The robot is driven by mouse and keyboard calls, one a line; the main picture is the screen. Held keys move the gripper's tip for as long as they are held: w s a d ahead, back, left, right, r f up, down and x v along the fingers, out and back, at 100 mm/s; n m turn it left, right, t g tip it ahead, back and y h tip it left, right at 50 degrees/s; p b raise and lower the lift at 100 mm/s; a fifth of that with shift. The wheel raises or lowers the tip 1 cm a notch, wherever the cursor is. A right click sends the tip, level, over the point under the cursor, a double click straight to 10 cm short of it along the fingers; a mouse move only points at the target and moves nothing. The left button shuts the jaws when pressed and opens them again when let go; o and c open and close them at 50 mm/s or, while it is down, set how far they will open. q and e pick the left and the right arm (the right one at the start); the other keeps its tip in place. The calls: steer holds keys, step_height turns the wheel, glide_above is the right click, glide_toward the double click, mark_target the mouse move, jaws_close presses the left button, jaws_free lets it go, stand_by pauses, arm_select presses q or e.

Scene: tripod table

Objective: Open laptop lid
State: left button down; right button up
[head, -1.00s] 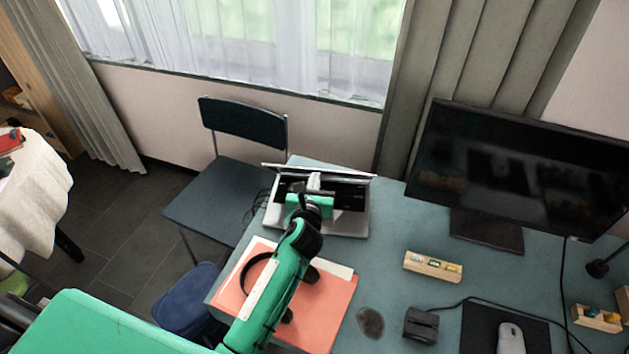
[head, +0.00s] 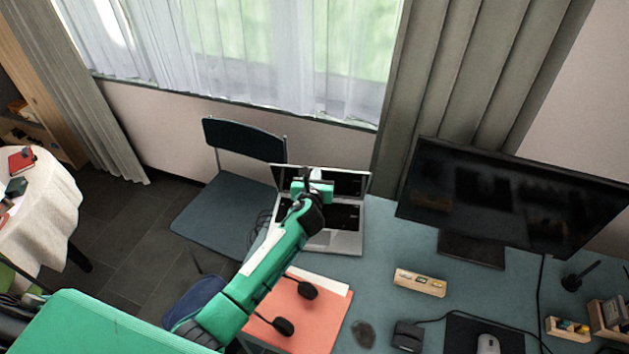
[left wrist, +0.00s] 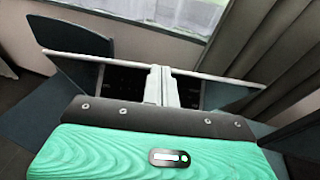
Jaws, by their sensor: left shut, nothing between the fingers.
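The silver laptop (head: 347,241) sits at the back left of the desk, its keyboard toward me. Its lid (head: 350,183) stands open and roughly upright, with the dark screen showing. My left gripper (head: 314,182) is shut and empty, in front of the screen and partly covering the screen and keyboard. In the left wrist view the closed fingers (left wrist: 161,84) overlap the lid (left wrist: 215,92), its pale top edge running to both sides. I cannot tell whether they touch it. My right gripper is not in view.
An orange folder (head: 318,322) with a headset (head: 307,290) lies at the front left, partly under my arm. A monitor (head: 510,200) stands at the right. A wooden block (head: 420,282) and a mouse (head: 488,344) are also on the desk (head: 385,245). A chair (head: 225,215) stands beyond the left edge.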

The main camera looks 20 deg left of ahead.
arm_select(q)
steer(key=w+a+r, duration=0.1)
steer(key=w+a, duration=0.1)
steer(key=w, duration=0.9)
steer(key=shift+r+b, duration=0.35)
steer(key=shift+r, duration=0.05)
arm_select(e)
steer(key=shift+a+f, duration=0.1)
